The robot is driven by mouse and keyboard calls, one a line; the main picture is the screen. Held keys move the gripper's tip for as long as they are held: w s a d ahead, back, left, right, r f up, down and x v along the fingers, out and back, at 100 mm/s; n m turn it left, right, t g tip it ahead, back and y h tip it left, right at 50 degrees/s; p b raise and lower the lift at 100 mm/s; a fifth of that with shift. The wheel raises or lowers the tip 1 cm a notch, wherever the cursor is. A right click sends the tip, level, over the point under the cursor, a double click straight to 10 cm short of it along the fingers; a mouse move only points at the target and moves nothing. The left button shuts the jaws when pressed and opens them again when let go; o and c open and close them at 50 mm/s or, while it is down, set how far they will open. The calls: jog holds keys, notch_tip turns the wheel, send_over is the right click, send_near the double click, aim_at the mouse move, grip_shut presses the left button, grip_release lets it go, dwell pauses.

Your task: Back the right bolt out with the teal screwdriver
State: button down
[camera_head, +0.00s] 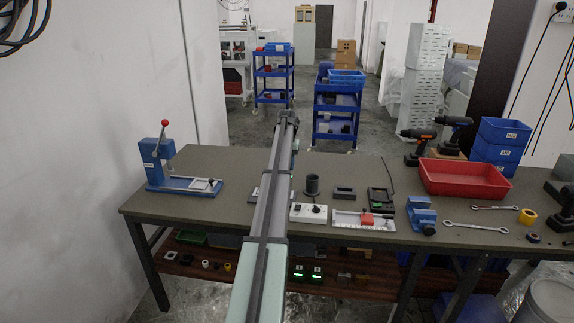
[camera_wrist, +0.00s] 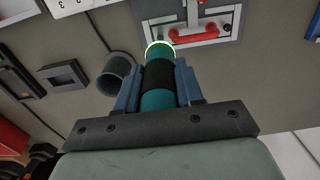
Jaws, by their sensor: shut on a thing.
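My gripper (camera_wrist: 158,82) is shut on the teal screwdriver (camera_wrist: 159,99), whose teal handle with a black band sits between the two blue fingers in the wrist view. The screwdriver's far end has a bright green-white rim; its tip is hidden. Just beyond it is a light plate fixture (camera_wrist: 228,22) with a red handle (camera_wrist: 194,34). I cannot make out the right bolt, nor whether the screwdriver touches anything.
A grey block (camera_head: 345,191), a red bin (camera_head: 464,179) and wrenches (camera_head: 476,227) lie to the right. A blue lever press (camera_head: 180,183) stands at left, with bare tabletop (camera_head: 235,170) between.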

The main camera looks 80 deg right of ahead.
dwell(1.2)
jog(key=shift+r, duration=3.65)
jog(key=shift+w, duration=0.1)
